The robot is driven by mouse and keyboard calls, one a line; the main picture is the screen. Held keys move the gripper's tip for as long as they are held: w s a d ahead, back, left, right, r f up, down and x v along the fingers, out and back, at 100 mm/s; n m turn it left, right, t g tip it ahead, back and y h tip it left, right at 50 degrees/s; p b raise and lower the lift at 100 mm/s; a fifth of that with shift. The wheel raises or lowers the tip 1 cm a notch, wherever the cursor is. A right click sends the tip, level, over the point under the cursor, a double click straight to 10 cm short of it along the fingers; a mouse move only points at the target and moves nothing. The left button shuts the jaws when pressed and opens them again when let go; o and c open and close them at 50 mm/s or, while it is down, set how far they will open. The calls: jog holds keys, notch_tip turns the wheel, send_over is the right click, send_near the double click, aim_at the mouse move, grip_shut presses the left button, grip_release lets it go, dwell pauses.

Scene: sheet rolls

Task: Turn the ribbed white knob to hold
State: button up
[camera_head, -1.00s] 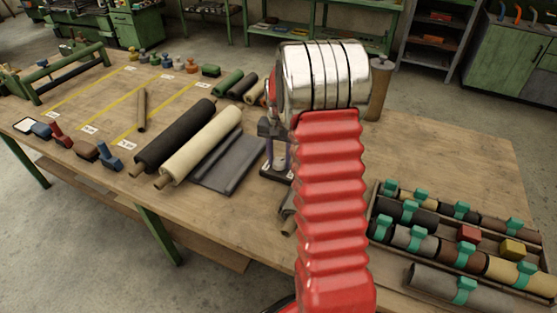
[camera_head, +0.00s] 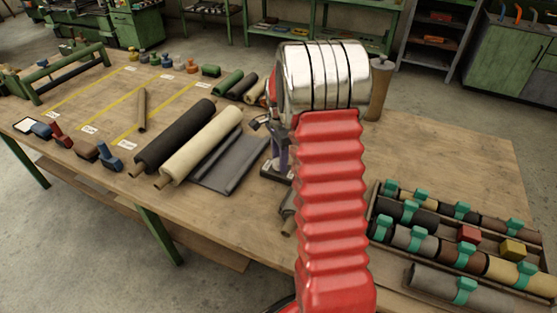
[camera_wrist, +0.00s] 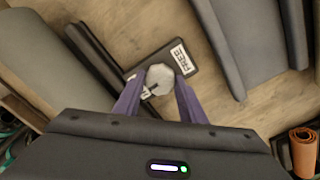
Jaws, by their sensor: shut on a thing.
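The white knob (camera_wrist: 160,76) stands on a dark base plate (camera_wrist: 204,62) in the wrist view. My gripper (camera_wrist: 159,88) has its two purple fingers on either side of the knob and is shut on it. A white label reading FREE (camera_wrist: 182,57) lies on the plate to the upper right of the knob. A second label is mostly hidden by the knob and left finger, so I cannot read it. In the head view the base plate (camera_head: 270,173) shows beside my red arm, with my gripper (camera_head: 282,158) over it; the knob is hardly visible there.
A dark grey sheet (camera_head: 228,163), a cream roll (camera_head: 200,145) and a black roll (camera_head: 172,137) lie left of the plate. A wooden tray (camera_head: 372,222) of banded rolls is at the right. The table behind the tray is clear.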

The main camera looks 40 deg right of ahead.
jog(key=shift+s+f+m, duration=0.15)
jog(key=shift+s+m, duration=0.15)
jog(key=shift+m, duration=0.2)
jog(key=o, duration=0.8)
jog(key=shift+o, duration=1.1)
jog(key=shift+w, duration=0.15)
jog(key=shift+w+r, duration=0.1)
jog(key=shift+r, duration=0.5)
notch_tip(320, 180, up, 13)
jog(key=shift+f, duration=0.15)
